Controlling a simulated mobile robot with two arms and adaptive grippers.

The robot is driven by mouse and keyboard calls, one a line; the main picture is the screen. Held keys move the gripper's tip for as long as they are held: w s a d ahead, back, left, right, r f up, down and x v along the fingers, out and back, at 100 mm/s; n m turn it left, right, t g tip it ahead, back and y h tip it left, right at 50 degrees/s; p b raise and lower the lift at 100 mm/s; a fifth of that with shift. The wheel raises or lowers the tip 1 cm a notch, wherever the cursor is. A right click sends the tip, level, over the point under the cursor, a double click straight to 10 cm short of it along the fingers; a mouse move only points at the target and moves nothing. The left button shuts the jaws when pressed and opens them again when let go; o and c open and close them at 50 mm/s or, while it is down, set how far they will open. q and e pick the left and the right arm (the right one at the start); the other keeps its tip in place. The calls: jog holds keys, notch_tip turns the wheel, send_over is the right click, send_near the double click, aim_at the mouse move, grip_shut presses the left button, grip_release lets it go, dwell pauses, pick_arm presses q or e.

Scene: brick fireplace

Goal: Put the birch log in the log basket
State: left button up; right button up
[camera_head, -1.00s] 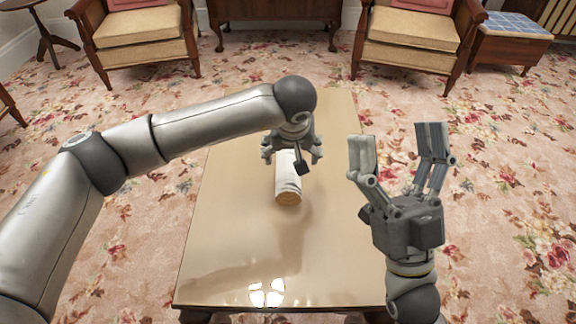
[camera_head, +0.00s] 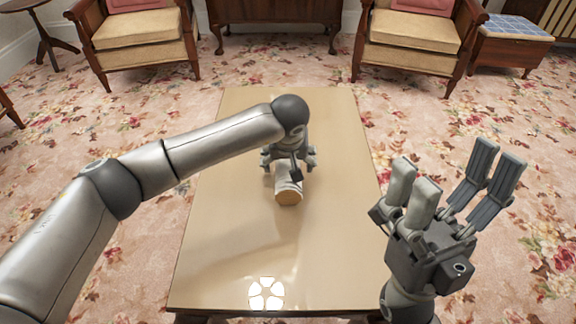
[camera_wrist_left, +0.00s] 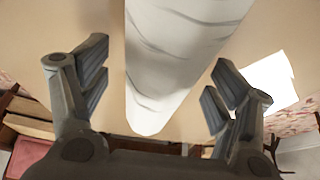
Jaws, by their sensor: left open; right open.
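The birch log (camera_head: 288,191) lies on the wooden table, its pale cut end toward me and its far part hidden under my left gripper. In the left wrist view the white log (camera_wrist_left: 170,75) shows large between the fingers, with gaps on both sides. My left gripper (camera_head: 288,167) is open, above and around the log's far part; it also shows in the left wrist view (camera_wrist_left: 155,90). I cannot tell how far the fingers reach down. My right gripper (camera_head: 455,190) is open and empty, fingers up, right of the table. No log basket is in view.
The table (camera_head: 235,245) is otherwise bare, with a bright reflection near its front edge. Two armchairs (camera_head: 135,50) (camera_head: 408,45), a cabinet (camera_head: 275,12) and a blue-topped stool (camera_head: 512,35) stand beyond it on flowered carpet.

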pick_arm(q)
jog(key=shift+w+f, duration=0.1)
jog(key=shift+f, duration=0.1)
jog(key=c, duration=1.3)
jog(key=shift+r, duration=0.1)
jog(key=shift+c, duration=1)
jog(key=shift+r, duration=0.1)
